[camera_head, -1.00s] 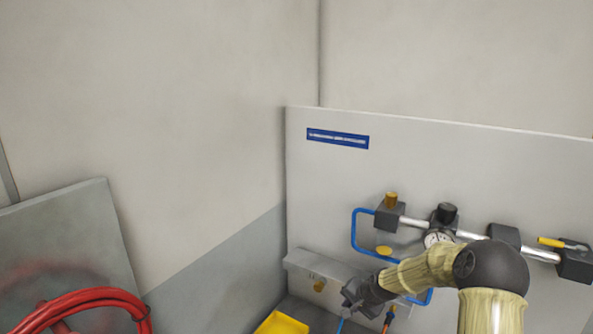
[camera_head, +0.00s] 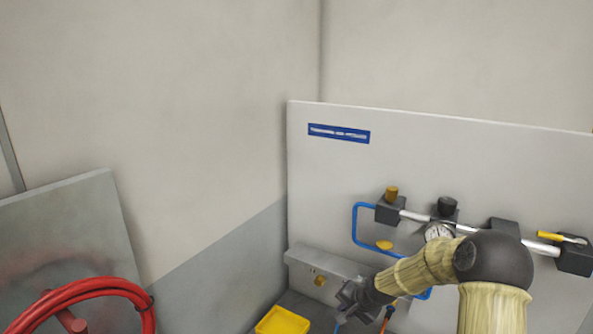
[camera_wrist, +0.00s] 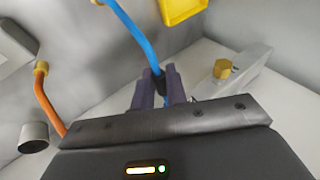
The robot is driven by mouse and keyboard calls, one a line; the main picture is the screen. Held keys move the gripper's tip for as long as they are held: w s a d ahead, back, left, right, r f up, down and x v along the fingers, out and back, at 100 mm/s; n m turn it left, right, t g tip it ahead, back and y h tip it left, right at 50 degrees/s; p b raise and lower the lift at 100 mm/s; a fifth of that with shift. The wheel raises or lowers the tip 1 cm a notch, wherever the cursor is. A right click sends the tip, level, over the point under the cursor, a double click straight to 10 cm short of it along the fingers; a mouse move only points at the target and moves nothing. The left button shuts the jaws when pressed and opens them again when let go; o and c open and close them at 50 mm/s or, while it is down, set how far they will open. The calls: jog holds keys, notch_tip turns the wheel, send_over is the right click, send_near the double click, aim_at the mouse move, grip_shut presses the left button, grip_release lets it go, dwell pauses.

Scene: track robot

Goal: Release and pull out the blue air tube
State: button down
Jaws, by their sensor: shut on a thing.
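The blue air tube (camera_wrist: 130,32) runs from the top edge of the wrist view down to my gripper (camera_wrist: 160,88). My gripper is shut on it, at a dark piece at the tube's near end between the two purple-grey fingers. A yellow collar shows at the tube's other end, cut off by the top edge, so I cannot tell what it joins. In the head view my gripper (camera_head: 345,300) is low in front of the panel's ledge, with a short piece of blue tube below it.
An orange tube (camera_wrist: 48,103) with a yellow collar stands at left. A yellow bin (camera_head: 283,321) is left of my gripper, and a ledge (camera_wrist: 245,72) with a brass knob is close on the right. Valves and a fixed blue pipe (camera_head: 355,225) are on the panel (camera_head: 450,150).

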jog(key=shift+s+a, duration=0.3)
jog(key=shift+s, duration=0.15)
jog(key=shift+s+a, duration=0.15)
jog(key=shift+a, duration=0.05)
